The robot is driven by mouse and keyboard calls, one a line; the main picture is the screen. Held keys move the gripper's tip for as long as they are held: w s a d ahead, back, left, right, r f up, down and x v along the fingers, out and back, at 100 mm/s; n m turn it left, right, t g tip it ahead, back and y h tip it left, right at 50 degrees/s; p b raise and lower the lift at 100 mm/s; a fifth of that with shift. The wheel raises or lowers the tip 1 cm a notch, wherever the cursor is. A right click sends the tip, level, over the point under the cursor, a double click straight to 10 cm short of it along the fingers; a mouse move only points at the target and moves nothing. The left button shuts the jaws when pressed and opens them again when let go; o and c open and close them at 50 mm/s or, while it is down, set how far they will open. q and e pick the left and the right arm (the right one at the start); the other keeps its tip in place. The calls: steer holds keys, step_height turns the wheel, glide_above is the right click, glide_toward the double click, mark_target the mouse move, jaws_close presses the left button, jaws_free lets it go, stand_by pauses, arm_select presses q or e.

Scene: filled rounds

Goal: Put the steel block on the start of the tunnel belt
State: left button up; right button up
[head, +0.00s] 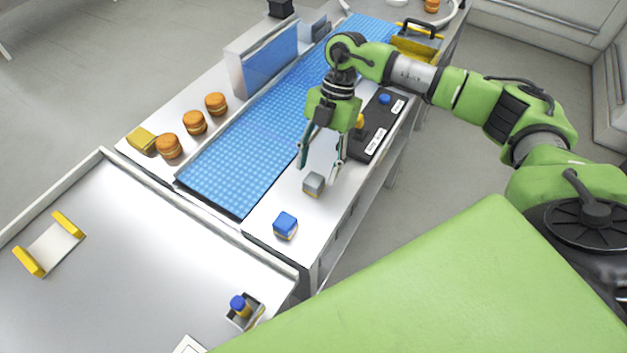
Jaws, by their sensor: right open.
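The steel block (314,184), a small grey cube, sits on the white strip of the bench to the right of the belt. My right gripper (321,170) points down just above and behind the block. Its fingers are apart and nothing is held between them. Whether the fingertips overlap the block's sides in height is hard to tell. The blue tunnel belt (232,170) runs from the near end of the bench to the back. A grey tunnel wall with a blue panel (268,62) stands at its left edge farther back. My left gripper is not in view.
A blue block (285,225) sits near the bench's front corner. A black control box (378,128) lies right of the belt. Several orange-brown rounds (194,122) and a yellow block (142,139) line the left side. The near part of the belt is clear.

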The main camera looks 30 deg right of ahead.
mark_target(315, 177)
steer(key=shift+a+f, duration=0.1)
steer(key=shift+f, duration=0.15)
steer(key=p+x, duration=0.1)
steer(key=x, duration=0.2)
steer(key=p+x, duration=0.1)
steer(key=shift+w+f+p, duration=0.2)
steer(key=shift+f+p, duration=0.1)
steer(key=shift+f, duration=0.2)
jaws_close()
